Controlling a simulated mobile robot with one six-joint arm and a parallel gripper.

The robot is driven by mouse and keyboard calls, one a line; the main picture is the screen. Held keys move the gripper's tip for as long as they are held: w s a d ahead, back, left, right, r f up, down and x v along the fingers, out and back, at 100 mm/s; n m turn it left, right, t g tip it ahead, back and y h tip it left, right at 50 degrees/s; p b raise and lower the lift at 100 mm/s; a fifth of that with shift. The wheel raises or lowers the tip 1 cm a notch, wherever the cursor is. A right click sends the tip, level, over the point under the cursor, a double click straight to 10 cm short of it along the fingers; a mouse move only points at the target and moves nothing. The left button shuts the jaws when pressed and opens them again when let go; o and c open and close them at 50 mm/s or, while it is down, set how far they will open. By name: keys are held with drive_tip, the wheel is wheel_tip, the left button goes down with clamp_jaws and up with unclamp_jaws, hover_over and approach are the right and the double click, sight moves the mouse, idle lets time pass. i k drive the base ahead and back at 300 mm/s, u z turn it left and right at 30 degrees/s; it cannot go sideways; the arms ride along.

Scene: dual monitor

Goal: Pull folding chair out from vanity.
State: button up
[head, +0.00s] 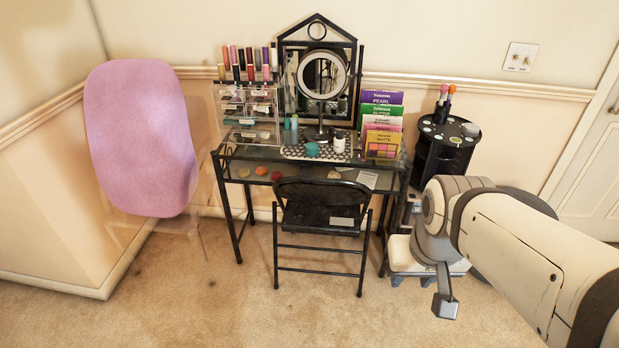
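A black folding chair (319,188) stands upright in front of the vanity in the middle of the head view, its back toward me and its seat partly under the tabletop. The vanity (240,152) is a dark-framed table with a glass top. My gripper (445,306) hangs at the end of my arm, to the right of the chair and apart from it. Only part of the gripper shows, and I cannot tell whether its fingers are open or shut. Nothing is seen held in it.
A pink chair (138,135) with clear legs stands at the left by the wall. A round black stand (446,140) is right of the vanity. A low white-topped item (402,252) sits behind my gripper. The carpet (200,315) in front of the folding chair is clear.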

sight(311, 208)
drive_tip(key=i, duration=0.9)
